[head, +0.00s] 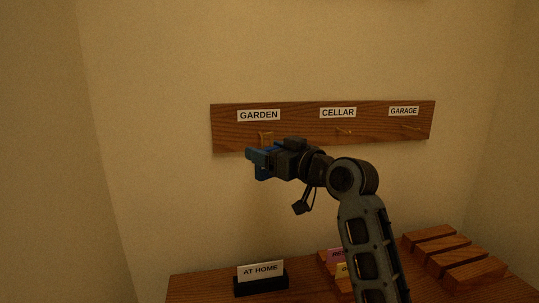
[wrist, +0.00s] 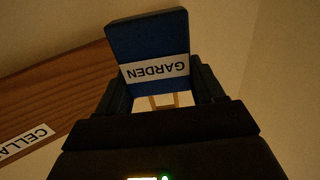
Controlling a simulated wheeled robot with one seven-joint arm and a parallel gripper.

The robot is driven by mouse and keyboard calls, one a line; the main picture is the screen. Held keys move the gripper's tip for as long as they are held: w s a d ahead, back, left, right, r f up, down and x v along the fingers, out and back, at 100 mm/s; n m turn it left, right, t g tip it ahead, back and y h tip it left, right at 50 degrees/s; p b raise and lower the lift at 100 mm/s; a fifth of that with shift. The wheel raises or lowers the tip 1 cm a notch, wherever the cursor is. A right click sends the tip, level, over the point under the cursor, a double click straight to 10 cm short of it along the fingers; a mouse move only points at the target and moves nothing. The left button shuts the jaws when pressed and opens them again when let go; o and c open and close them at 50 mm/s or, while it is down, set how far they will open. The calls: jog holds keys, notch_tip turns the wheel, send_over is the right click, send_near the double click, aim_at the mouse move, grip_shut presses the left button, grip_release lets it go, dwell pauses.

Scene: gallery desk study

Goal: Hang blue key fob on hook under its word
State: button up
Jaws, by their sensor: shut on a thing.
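My gripper (head: 258,161) is shut on the blue key fob (wrist: 148,35), which also shows in the head view (head: 262,173). The fob's white label reads GARDEN, upside down in the wrist view. A pale gold loop (wrist: 163,100) shows between the fingers below the label. In the head view the fob hangs just below the wooden board (head: 300,140), under the word GARDEN (head: 259,115). A gold loop shape (head: 265,137) shows there, just above my gripper. I cannot tell whether the fob's loop is around the hook or only in front of it.
Brass hooks under CELLAR (head: 344,132) and GARAGE (head: 411,128) look empty. Below, an AT HOME sign (head: 261,271) stands on the wooden desk (head: 205,285). Wooden blocks (head: 450,255) and colored cards (head: 337,256) lie to the right, partly behind my arm.

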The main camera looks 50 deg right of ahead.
jog(key=shift+w+d+f+b, duration=0.15)
jog(key=shift+w+d+b, duration=0.2)
jog(key=shift+w+d, duration=0.4)
jog(key=shift+w+d+f+b, duration=0.15)
jog(key=shift+w+d+b, duration=0.25)
jog(key=shift+w, duration=0.6)
jog(key=shift+w+d+f+b, duration=0.15)
jog(key=shift+w+d+b, duration=0.15)
jog(key=shift+w+d, duration=0.5)
jog(key=shift+w+a, duration=0.15)
jog(key=shift+r, duration=0.2)
jog(key=o, duration=1)
jog(key=shift+o, duration=0.2)
jog(key=shift+s+f, duration=0.15)
jog(key=shift+s, duration=0.1)
jog(key=shift+o, duration=0.4)
jog(key=s+b, duration=0.1)
jog(key=s, duration=0.5)
jog(key=shift+s+a, duration=0.15)
jog(key=shift+s, duration=0.05)
jog(key=shift+s+a, duration=0.2)
jog(key=shift+s, duration=0.45)
jog(key=shift+s, duration=0.1)
